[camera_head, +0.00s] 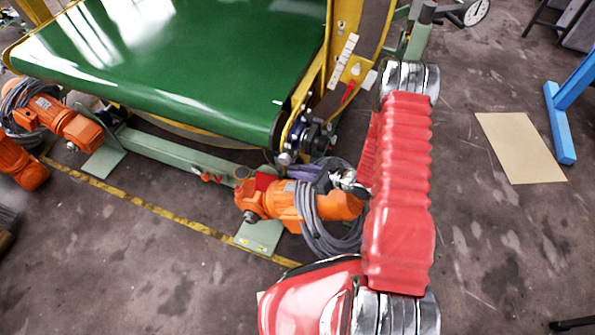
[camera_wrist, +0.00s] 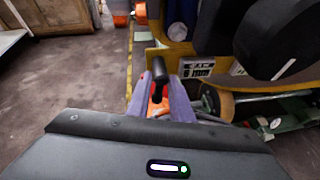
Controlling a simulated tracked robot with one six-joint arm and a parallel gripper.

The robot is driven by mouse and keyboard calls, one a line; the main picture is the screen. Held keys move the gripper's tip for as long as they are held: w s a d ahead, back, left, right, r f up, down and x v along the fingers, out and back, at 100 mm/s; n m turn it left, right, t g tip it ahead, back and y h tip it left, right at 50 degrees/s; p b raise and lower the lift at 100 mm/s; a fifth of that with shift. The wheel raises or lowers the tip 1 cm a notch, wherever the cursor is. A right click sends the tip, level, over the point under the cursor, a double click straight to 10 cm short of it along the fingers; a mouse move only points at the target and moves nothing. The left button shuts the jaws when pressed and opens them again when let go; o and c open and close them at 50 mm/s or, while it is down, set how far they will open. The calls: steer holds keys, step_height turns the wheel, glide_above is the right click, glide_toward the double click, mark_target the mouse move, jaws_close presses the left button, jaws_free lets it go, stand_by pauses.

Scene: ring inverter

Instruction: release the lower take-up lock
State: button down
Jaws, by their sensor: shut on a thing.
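A black handle (camera_wrist: 159,72) stands up between my gripper's two purple-grey fingers in the wrist view. I take it for the lower take-up lock's handle, though its base is hidden. My gripper (camera_wrist: 166,97) is shut on it, with the dark gripper body filling the bottom of the picture. In the head view, my gripper (camera_head: 312,172) reaches left from my red arm to the lower front corner of the green belt machine. There the purple fingers are small and partly hidden, and I cannot make out the handle between them.
The green belt (camera_head: 190,60) lies in a yellow frame above. An orange motor (camera_head: 285,200) with coiled grey cable (camera_head: 325,235) sits close below my gripper. A red lever (camera_head: 348,92) is higher on the frame. The floor on the right is open around a tan sheet (camera_head: 520,147).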

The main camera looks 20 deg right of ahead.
steer(key=shift+w+d+r+m+g+y, duration=0.1)
steer(key=shift+m+g+y, duration=0.55)
steer(key=shift+m, duration=0.6)
steer(key=shift+w+d+r+m+g+y, duration=0.15)
steer(key=shift+m+g+y, duration=0.35)
steer(key=shift+m+g, duration=0.5)
steer(key=shift+s+d+m+g+y, duration=0.1)
steer(key=shift+m+g+y, duration=0.45)
steer(key=shift+m, duration=0.9)
steer(key=shift+w, duration=0.1)
steer(key=c, duration=1.9)
jaws_free()
steer(key=shift+c, duration=0.2)
steer(key=shift+o, duration=0.7)
steer(key=shift+a, duration=0.15)
steer(key=shift+s, duration=0.2)
steer(key=v, duration=1.3)
steer(key=shift+d, duration=0.4)
